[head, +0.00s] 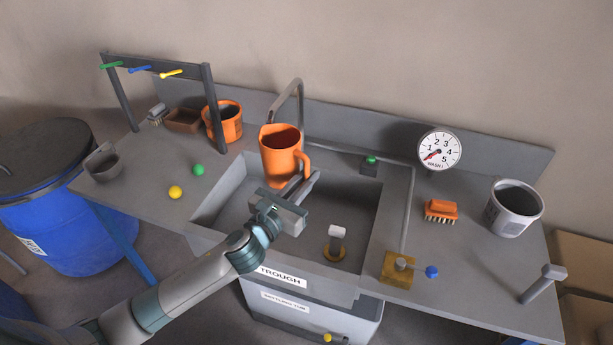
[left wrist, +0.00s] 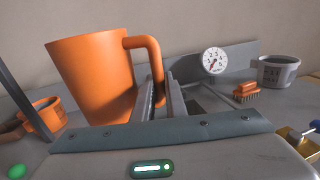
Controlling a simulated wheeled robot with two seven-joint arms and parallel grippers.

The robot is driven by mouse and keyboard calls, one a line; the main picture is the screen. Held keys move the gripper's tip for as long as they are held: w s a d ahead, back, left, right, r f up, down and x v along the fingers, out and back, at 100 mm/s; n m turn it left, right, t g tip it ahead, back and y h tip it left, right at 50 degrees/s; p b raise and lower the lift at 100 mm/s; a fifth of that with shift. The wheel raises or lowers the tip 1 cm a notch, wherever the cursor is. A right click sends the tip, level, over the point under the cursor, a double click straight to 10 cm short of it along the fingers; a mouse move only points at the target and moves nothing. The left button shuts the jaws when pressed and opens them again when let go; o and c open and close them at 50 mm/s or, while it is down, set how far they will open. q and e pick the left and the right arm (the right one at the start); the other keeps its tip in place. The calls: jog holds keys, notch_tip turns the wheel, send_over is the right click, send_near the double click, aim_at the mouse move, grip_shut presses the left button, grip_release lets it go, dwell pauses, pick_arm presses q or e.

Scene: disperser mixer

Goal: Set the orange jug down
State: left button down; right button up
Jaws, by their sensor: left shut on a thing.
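The orange jug (head: 281,155) is near the back left edge of the trough in the head view, mouth up, with its handle on the right. In the left wrist view the jug (left wrist: 95,80) fills the left side and looks slightly tilted. My left gripper (head: 304,184) reaches up over the trough from the front. Its fingers (left wrist: 160,98) are shut on the lower part of the jug's handle. I cannot tell whether the jug's base touches anything. My right gripper is in neither view.
The trough (head: 228,187) lies below, with a faucet (head: 299,95) behind. Left are an orange pot (head: 228,122), green ball (head: 198,169), yellow ball (head: 175,192) and peg rack (head: 208,100). Right are an orange brush (head: 440,210), grey pot (head: 512,210) and dial (head: 440,149). The front left counter is mostly clear.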

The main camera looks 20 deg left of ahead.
pick_arm(q)
jog(key=s+a+r+n+y+b, duration=0.1)
jog(key=s+r+n+y+b, duration=0.1)
jog(key=s, duration=0.7)
jog(key=shift+a+r+n+t+y+b, duration=0.35)
jog(key=shift+n+y+b, duration=0.15)
jog(key=shift+y+b, duration=0.6)
jog(key=shift+d, duration=0.1)
